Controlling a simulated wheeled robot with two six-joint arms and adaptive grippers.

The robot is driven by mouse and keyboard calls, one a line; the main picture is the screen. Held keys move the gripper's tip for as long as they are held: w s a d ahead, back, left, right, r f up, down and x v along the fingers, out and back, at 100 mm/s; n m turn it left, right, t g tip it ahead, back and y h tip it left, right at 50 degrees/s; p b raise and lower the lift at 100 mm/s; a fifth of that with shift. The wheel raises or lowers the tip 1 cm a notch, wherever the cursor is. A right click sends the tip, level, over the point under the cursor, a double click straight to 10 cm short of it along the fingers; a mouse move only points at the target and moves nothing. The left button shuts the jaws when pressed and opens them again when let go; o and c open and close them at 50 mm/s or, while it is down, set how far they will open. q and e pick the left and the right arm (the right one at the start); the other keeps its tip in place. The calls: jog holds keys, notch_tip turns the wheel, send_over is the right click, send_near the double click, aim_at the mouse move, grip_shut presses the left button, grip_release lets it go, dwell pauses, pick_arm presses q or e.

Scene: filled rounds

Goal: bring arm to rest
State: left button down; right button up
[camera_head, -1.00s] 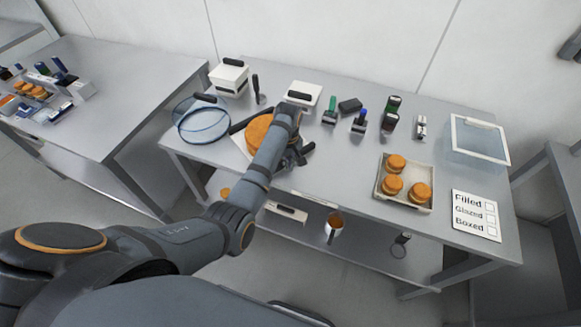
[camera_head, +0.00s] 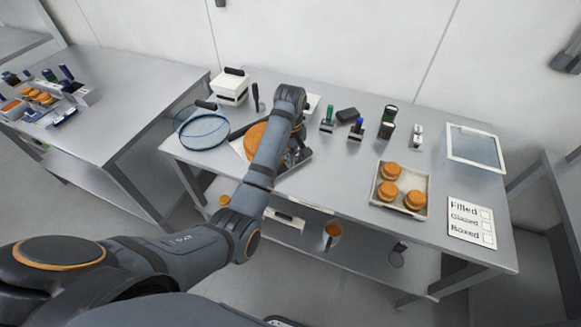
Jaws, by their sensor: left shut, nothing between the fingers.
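My left arm reaches in from the lower left, over the steel table (camera_head: 330,172). Its wrist is raised above the back of the table. My left gripper (camera_head: 294,156) points down beside an orange-brown round (camera_head: 256,137) on a pale sheet, to the right of it. It is partly hidden behind my forearm and looks shut and empty. My right gripper is not in view.
A tray (camera_head: 376,198) with three filled rounds and a checklist card (camera_head: 471,222) are at the right. Stamps and small tools stand along the back. A blue mesh cover (camera_head: 203,130) and white box (camera_head: 229,88) are at the left.

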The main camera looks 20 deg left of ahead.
pick_arm(q)
jog(key=s+a+f+m+t, duration=0.1)
jog(key=s+a+f+m, duration=0.25)
jog(key=s+f, duration=0.5)
jog(key=s+a+r+m+t, duration=0.1)
jog(key=s+r+m, duration=0.15)
jog(key=s, duration=0.55)
jog(key=s+a+r+m+t, duration=0.15)
jog(key=s+m, duration=0.25)
jog(key=s, duration=0.5)
jog(key=s+a+f+g+y+b, duration=0.1)
jog(key=s+f+b, duration=0.1)
jog(key=f, duration=1.4)
jog(key=s+a+f+b, duration=0.1)
jog(key=f, duration=1.6)
jog(key=s+f+g+b, duration=0.1)
jog(key=s+f+b, duration=0.1)
jog(key=s+f, duration=1.2)
jog(key=s, duration=0.3)
jog(key=shift+s+a+f, duration=0.25)
jog(key=shift+a+f, duration=0.1)
jog(key=shift+a, duration=0.05)
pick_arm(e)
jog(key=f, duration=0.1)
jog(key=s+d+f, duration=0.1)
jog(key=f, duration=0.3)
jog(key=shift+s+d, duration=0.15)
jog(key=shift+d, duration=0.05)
